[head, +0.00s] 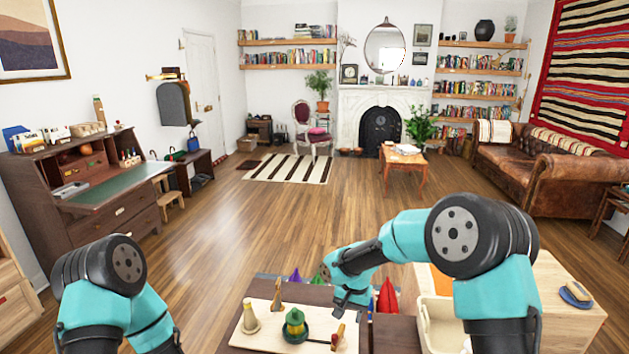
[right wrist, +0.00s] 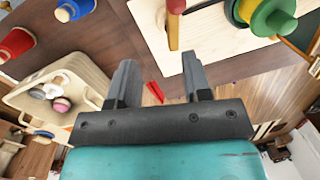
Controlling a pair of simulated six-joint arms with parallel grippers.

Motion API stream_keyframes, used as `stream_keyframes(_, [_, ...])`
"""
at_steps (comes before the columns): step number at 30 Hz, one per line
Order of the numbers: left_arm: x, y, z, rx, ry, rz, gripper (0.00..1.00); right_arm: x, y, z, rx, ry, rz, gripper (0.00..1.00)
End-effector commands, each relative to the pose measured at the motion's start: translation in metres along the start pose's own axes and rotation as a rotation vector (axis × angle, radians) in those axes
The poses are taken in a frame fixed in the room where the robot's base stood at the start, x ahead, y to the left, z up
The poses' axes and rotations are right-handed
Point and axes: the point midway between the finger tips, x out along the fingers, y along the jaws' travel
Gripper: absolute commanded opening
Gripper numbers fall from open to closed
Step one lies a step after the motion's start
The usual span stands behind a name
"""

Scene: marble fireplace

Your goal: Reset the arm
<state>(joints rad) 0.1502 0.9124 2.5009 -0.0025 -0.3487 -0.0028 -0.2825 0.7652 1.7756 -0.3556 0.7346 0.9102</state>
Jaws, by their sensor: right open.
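My right gripper (head: 350,302) hangs over the back right of a pale wooden board on the table, near a green and yellow stacked toy (head: 294,326). In the right wrist view its two fingers (right wrist: 158,78) are apart with nothing between them. A red-tipped wooden stick (right wrist: 174,28) stands just beyond the fingers there, and the green and yellow toy (right wrist: 268,14) is at upper right. My left arm shows at lower left in the head view; its gripper is out of frame.
Open floor (head: 230,225) lies beyond.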

Motion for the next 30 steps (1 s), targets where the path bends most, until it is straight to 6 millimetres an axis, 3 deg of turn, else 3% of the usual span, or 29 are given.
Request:
stream_keyframes(1, [0.000,0.000,0.000,0.000,0.000,0.000,0.68,0.024,0.015,0.007,-0.017,-0.024,-0.020,0.45])
stream_keyframes(6, [0.000,0.000,0.000,0.000,0.000,0.000,0.68,0.092,0.060,0.039,-0.084,-0.063,-0.119,0.45])
stream_keyframes(12, [0.000,0.000,0.000,0.000,0.000,0.000,0.68,0.159,0.121,0.095,-0.133,-0.063,-0.220,0.45])
stream_keyframes(15, [0.000,0.000,0.000,0.000,0.000,0.000,0.68,0.182,0.153,0.127,-0.149,-0.042,-0.253,0.45])
stream_keyframes(22, [0.000,0.000,0.000,0.000,0.000,0.000,0.68,0.207,0.209,0.190,-0.178,0.020,-0.268,0.45])
stream_keyframes(26, [0.000,0.000,0.000,0.000,0.000,0.000,0.68,0.209,0.220,0.203,-0.188,0.039,-0.263,0.45])
stream_keyframes(30, [0.000,0.000,0.000,0.000,0.000,0.000,0.68,0.210,0.221,0.204,-0.192,0.044,-0.262,0.45])
